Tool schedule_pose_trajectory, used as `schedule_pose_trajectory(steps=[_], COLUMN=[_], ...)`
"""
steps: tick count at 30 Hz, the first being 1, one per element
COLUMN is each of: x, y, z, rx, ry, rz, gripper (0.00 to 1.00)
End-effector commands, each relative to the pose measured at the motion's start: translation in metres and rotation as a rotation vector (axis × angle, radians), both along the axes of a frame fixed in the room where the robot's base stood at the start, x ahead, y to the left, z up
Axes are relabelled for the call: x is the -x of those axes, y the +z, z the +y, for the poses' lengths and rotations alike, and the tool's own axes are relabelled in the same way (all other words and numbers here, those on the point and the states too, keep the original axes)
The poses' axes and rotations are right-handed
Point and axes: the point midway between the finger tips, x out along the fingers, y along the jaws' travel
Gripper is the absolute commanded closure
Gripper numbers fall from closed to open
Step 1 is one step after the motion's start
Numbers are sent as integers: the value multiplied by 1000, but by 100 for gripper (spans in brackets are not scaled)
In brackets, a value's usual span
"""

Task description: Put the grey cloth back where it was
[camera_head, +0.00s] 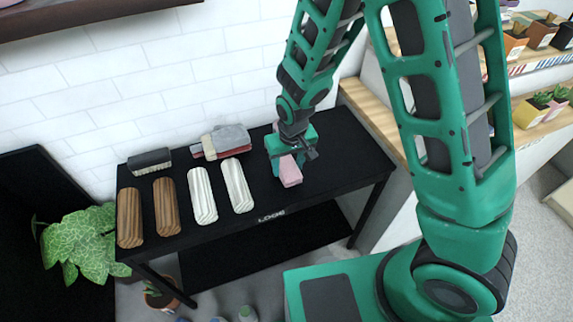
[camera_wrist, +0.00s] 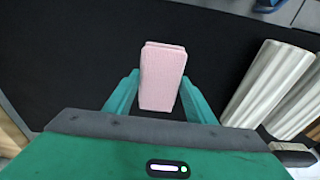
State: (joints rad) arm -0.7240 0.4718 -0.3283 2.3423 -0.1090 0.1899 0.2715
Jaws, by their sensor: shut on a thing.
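A folded grey cloth (camera_head: 230,138) lies on top of a small stack of cloths at the back of the black table (camera_head: 335,165). My gripper (camera_head: 287,157) is at the right part of the table, to the right of that stack. It is shut on a folded pink cloth (camera_head: 291,172), which also shows between the two green fingers in the wrist view (camera_wrist: 162,75). The pink cloth is at or just above the tabletop; I cannot tell if it touches.
Two white rolls (camera_head: 202,195) and two brown striped rolls (camera_head: 166,206) lie left of my gripper. A dark brush-like block (camera_head: 150,161) is at the back left. A wooden-topped shelf unit (camera_head: 372,115) stands close on the right. The table's right end is bare.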

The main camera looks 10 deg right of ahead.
Motion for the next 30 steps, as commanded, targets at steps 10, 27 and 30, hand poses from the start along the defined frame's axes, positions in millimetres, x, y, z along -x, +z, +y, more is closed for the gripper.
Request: schedule_pose_trajectory(steps=[10,27,30], x=[0,4,6], y=[-1,33,50], z=[1,1,1], rx=[-1,-5,-5], ry=[0,2,2], rz=[-1,-4,-4], gripper=[31,31,31])
